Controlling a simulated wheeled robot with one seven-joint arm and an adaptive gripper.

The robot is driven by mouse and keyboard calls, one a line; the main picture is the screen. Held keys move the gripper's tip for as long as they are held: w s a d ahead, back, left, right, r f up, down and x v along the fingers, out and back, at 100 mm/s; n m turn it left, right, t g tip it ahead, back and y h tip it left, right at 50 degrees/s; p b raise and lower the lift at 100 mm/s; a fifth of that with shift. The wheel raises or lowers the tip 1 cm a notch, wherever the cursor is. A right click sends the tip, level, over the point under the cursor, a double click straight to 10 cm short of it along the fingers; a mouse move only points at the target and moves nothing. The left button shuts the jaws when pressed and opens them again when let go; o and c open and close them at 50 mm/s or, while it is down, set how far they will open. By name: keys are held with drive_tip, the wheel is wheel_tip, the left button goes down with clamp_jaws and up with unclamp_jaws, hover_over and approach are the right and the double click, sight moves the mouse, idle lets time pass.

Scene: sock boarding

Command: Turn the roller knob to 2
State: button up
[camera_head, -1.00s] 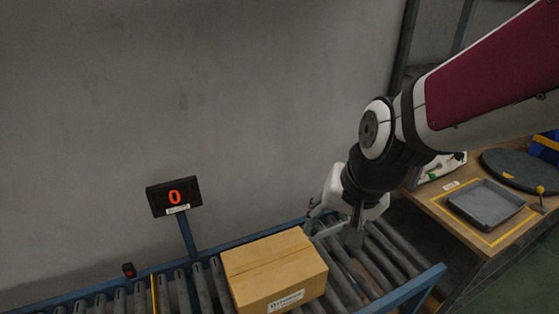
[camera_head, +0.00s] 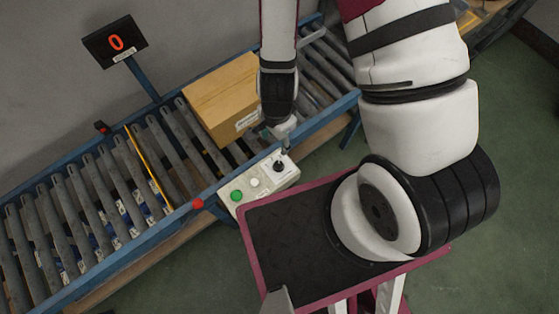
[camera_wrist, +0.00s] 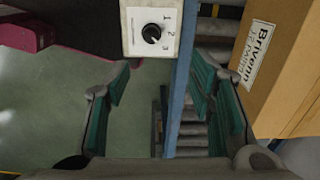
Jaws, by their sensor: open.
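The roller knob (camera_wrist: 152,33) is a small black dial on a white plate marked 1, 2 and 3 along its right side. A small light mark shows on the dial, but I cannot tell surely which number it points to. In the head view the knob (camera_head: 279,166) sits at the right end of a pale control box (camera_head: 262,185) with a green button (camera_head: 237,196). My gripper (camera_wrist: 160,84) is open and empty, its two teal-padded fingers apart, with the knob ahead of them. In the head view my gripper (camera_head: 284,143) is close to the knob; contact is not visible.
The roller conveyor (camera_head: 98,190) runs beside the control box. A cardboard box (camera_head: 215,95) lies on its rollers, and in the wrist view the carton (camera_wrist: 285,70) is right of my fingers. A red button (camera_head: 197,203) sits on the rail. A display (camera_head: 115,43) reads 0.

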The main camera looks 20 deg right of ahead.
sight(279, 165)
drive_tip(key=f, duration=1)
drive_tip(key=s+f+p, duration=0.1)
drive_tip(key=f, duration=0.4)
drive_tip(key=shift+s+d, duration=0.1)
drive_tip(key=c, duration=1.2)
